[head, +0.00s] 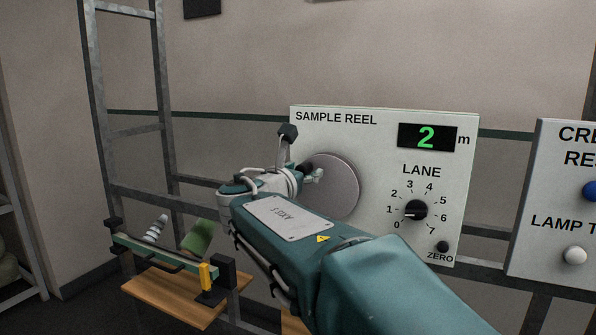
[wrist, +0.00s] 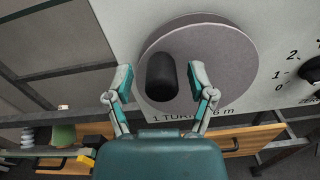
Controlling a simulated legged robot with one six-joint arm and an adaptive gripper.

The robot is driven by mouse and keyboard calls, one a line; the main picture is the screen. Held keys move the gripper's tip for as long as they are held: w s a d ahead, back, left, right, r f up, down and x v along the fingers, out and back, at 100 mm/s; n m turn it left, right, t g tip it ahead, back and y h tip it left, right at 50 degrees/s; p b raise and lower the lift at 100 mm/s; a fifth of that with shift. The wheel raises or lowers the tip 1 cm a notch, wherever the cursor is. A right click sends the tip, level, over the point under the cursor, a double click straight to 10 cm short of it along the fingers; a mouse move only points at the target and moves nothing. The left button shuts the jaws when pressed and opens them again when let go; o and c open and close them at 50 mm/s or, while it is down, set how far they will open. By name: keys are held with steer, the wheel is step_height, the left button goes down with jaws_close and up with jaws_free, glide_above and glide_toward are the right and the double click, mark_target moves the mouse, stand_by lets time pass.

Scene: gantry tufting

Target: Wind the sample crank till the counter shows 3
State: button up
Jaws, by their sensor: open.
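The sample reel panel (head: 380,125) is a pale box whose green counter (head: 427,136) shows 2 m. Its grey crank disc (head: 340,180) is partly hidden behind my arm in the head view. In the wrist view, the disc (wrist: 225,62) carries a black crank handle (wrist: 161,77). My gripper (wrist: 160,72) is open, with one finger on each side of the handle. In the head view my gripper (head: 308,173) is in front of the disc.
A lane dial (head: 415,210) and a ZERO button (head: 442,247) sit on the panel's right. Another panel (head: 555,200) with blue and white knobs stands further right. A wooden shelf (head: 175,300) and a rail with yarn cones (head: 198,237) are at lower left.

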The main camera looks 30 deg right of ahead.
steer(key=shift+d, duration=0.1)
jaws_close()
steer(key=shift+s+d+r+m, duration=0.25)
steer(key=shift+s+m, duration=0.05)
steer(key=shift+m, duration=0.6)
steer(key=shift+s+d+r+m, duration=0.2)
steer(key=shift+s+m, duration=0.05)
steer(key=shift+m, duration=0.65)
steer(key=shift+s+d+r+m, duration=0.1)
steer(key=shift+s+d+m, duration=0.05)
steer(key=shift+m, duration=0.35)
steer(key=shift+s+d+m, duration=0.1)
steer(key=shift+s+m, duration=0.05)
steer(key=shift+m, duration=0.35)
jaws_free()
